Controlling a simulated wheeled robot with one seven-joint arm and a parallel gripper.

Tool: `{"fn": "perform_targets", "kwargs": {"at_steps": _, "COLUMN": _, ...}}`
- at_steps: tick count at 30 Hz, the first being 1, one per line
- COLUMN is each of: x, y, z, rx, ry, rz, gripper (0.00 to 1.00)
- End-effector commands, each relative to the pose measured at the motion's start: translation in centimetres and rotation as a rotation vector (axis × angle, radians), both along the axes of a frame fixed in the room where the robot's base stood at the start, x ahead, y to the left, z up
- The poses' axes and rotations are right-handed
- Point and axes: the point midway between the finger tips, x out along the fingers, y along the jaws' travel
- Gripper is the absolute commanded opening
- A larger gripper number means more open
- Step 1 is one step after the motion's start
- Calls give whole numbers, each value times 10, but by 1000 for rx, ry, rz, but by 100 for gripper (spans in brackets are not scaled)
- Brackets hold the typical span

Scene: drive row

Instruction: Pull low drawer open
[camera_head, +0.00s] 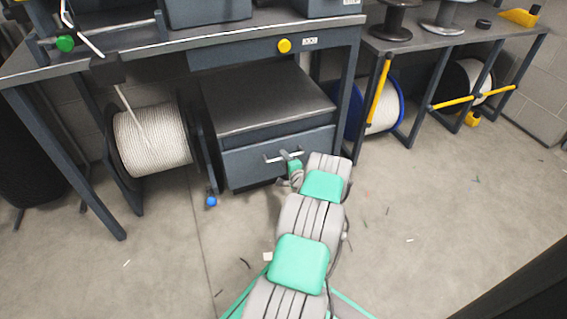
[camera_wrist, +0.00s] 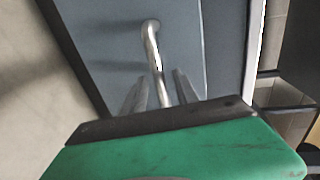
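The low drawer (camera_head: 250,160) is the dark blue-grey front of a low cabinet under the workbench, and it looks closed. Its bar handle (camera_head: 272,159) is silver; in the wrist view the handle (camera_wrist: 151,45) runs from the drawer front down between my fingers. My gripper (camera_head: 290,157) is at the right part of the handle. In the wrist view my gripper (camera_wrist: 158,90) has one finger on each side of the bar, with the fingers close to it. Whether both fingers press on the bar is hard to tell.
The cabinet top (camera_head: 265,100) is bare. A white rope spool (camera_head: 152,138) stands to its left and a blue-rimmed spool (camera_head: 385,105) to its right. Bench legs (camera_head: 348,90) flank the cabinet. The concrete floor (camera_head: 200,265) in front is mostly clear, with small scraps.

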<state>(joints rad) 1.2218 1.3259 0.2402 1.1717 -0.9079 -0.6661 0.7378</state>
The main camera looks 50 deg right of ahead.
Motion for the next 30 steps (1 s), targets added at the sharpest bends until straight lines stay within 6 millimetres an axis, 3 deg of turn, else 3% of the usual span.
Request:
{"fn": "perform_targets", "kwargs": {"at_steps": 10, "x": 8, "y": -4, "z": -1, "rx": -1, "ry": 1, "rz": 0, "gripper": 35}}
{"fn": "perform_targets", "kwargs": {"at_steps": 23, "x": 8, "y": -4, "z": -1, "rx": -1, "ry": 2, "rz": 1, "gripper": 0}}
{"fn": "perform_targets", "kwargs": {"at_steps": 30, "x": 8, "y": -4, "z": -1, "rx": -1, "ry": 2, "rz": 1, "gripper": 0}}
